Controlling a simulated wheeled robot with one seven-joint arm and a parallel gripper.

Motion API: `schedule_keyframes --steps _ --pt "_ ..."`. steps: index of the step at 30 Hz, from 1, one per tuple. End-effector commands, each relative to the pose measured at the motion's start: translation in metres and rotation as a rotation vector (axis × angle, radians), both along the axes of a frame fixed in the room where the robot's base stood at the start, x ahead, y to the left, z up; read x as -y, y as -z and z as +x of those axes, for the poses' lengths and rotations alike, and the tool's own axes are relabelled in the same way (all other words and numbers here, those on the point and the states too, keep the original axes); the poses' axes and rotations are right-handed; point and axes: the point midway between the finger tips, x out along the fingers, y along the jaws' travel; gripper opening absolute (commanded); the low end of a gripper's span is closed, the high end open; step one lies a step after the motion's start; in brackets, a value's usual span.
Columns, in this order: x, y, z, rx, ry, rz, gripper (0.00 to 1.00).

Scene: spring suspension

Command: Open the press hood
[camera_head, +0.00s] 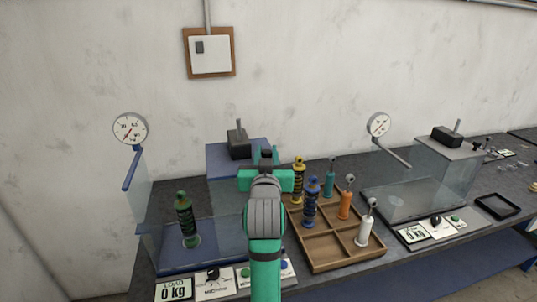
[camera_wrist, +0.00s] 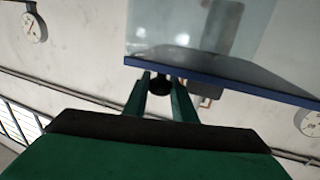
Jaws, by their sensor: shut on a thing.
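The left press has a clear hood with a blue edge; in the wrist view the blue edge (camera_wrist: 230,82) runs just beyond my fingertips, with the clear panel (camera_wrist: 190,35) above it. My gripper (camera_head: 265,158) is raised in front of the left press, and in the wrist view its fingers (camera_wrist: 160,88) are shut on a small dark knob (camera_wrist: 160,84) at that edge. My arm hides part of the press in the head view. A dark green spring shock absorber (camera_head: 185,222) stands upright on the press's blue base (camera_head: 205,257). How far the hood is raised is hard to tell.
A wooden tray (camera_head: 350,262) with several coloured shock absorbers stands right of my arm. A second press with a grey top (camera_head: 447,148) is farther right. Gauges (camera_head: 130,128) (camera_head: 378,124) stand near both presses. A load display (camera_head: 174,290) is at the front left.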

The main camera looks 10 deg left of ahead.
Motion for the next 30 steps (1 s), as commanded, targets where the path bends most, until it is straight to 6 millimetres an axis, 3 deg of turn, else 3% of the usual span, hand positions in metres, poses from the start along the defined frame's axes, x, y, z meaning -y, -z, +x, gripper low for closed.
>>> schedule_keyframes --steps 4,5,7,19,30 --pt "0.000 0.000 0.000 0.000 0.002 0.000 0.00" --pt "0.000 -0.001 0.000 0.001 0.002 0.000 0.26" --pt "0.000 -0.001 0.000 0.001 0.001 0.000 0.43" --pt "0.000 0.000 -0.006 0.001 0.000 0.000 0.43" --pt "0.006 0.000 -0.068 0.002 0.001 0.000 0.43"
